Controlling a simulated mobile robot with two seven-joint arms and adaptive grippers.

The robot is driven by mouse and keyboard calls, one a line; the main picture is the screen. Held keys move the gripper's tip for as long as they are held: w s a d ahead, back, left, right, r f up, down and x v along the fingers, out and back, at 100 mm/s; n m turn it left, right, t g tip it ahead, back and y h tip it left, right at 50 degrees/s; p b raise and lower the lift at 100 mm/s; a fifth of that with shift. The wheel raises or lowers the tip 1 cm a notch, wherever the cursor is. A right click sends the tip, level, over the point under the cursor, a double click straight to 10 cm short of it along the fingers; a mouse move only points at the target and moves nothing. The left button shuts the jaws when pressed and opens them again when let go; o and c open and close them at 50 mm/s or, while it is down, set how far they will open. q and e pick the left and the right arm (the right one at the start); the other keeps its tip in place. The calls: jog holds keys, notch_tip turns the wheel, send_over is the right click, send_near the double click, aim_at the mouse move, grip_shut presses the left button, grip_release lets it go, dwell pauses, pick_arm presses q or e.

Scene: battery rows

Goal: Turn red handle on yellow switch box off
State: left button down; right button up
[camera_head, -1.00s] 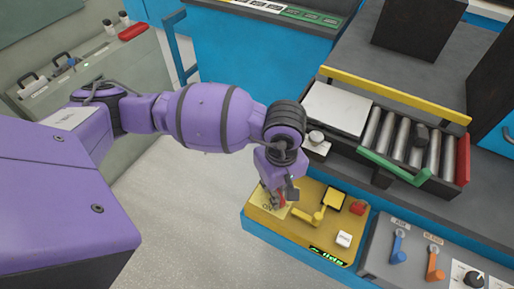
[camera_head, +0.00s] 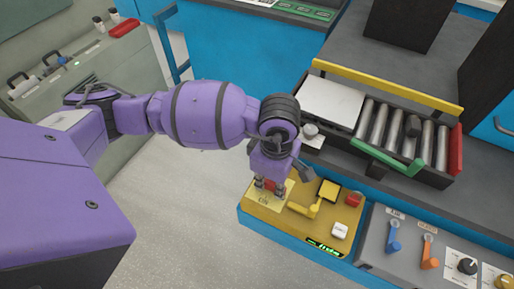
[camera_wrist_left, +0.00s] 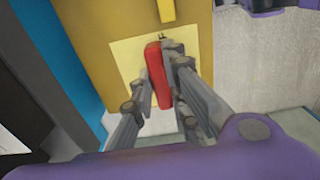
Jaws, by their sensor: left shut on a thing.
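The yellow switch box (camera_head: 337,228) sits on the blue-sided bench, right of and below my left gripper in the head view. My left gripper (camera_head: 268,186) is over the box's left end. The red handle (camera_head: 269,184) shows only slightly between its fingers there. In the left wrist view the red handle (camera_wrist_left: 158,75) stands in front of a pale yellow plate (camera_wrist_left: 126,52), with the left gripper's fingers (camera_wrist_left: 160,84) shut around it. The plate's lettering is partly hidden by the gripper. My right gripper is not in view.
The box also carries a yellow lever (camera_head: 304,209), a red button (camera_head: 354,199), a white button (camera_head: 340,230) and a green display (camera_head: 323,247). A grey panel with blue (camera_head: 394,237) and orange (camera_head: 430,252) handles stands right. A roller tray (camera_head: 400,140) lies behind.

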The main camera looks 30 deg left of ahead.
aim_at(272, 183)
pick_arm(q)
jog(key=shift+w+r, duration=0.1)
dwell(0.3)
jog(key=c, duration=1.7)
grip_release()
jog(key=shift+r, duration=0.1)
jog(key=shift+r, duration=0.35)
notch_tip(272, 183, up, 11)
jog(key=shift+r, duration=0.1)
